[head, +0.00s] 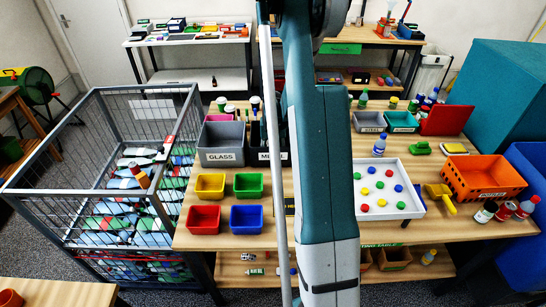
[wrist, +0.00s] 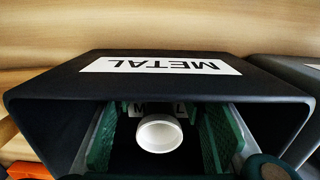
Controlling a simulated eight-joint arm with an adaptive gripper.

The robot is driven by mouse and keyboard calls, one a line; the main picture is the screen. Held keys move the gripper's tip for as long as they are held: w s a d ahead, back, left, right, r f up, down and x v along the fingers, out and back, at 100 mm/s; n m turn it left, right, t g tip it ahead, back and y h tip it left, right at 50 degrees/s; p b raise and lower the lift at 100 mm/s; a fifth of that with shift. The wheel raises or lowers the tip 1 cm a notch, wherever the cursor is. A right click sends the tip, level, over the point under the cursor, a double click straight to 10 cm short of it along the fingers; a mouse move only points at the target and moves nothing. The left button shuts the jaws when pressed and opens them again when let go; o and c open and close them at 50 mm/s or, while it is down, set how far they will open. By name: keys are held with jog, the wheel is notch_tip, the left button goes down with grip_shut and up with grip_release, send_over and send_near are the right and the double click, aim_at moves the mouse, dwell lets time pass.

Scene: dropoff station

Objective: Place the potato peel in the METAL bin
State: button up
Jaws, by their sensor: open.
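The METAL bin (wrist: 160,66) is dark, with a white label that appears upside down in the wrist view. In the head view the METAL bin (head: 265,158) is partly hidden by my arm. My gripper (wrist: 158,135) is open, its green-padded fingers apart within the outline of the bin's opening. A white, round, cup-like object (wrist: 158,134) shows between the fingers, with clear gaps on both sides. I cannot tell whether it is inside the bin. I cannot make out a potato peel in either view. My gripper is hidden in the head view.
The grey GLASS bin (head: 221,157) stands left of the METAL bin. Yellow, green, red and blue small bins (head: 247,218) stand in front. A white tray (head: 398,212) with coloured caps and an orange crate (head: 497,183) lie to the right. A wire cage (head: 97,93) stands left of the table.

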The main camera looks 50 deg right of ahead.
jog(key=shift+r, duration=0.15)
notch_tip(320, 180, up, 12)
dwell(0.7)
dwell(0.6)
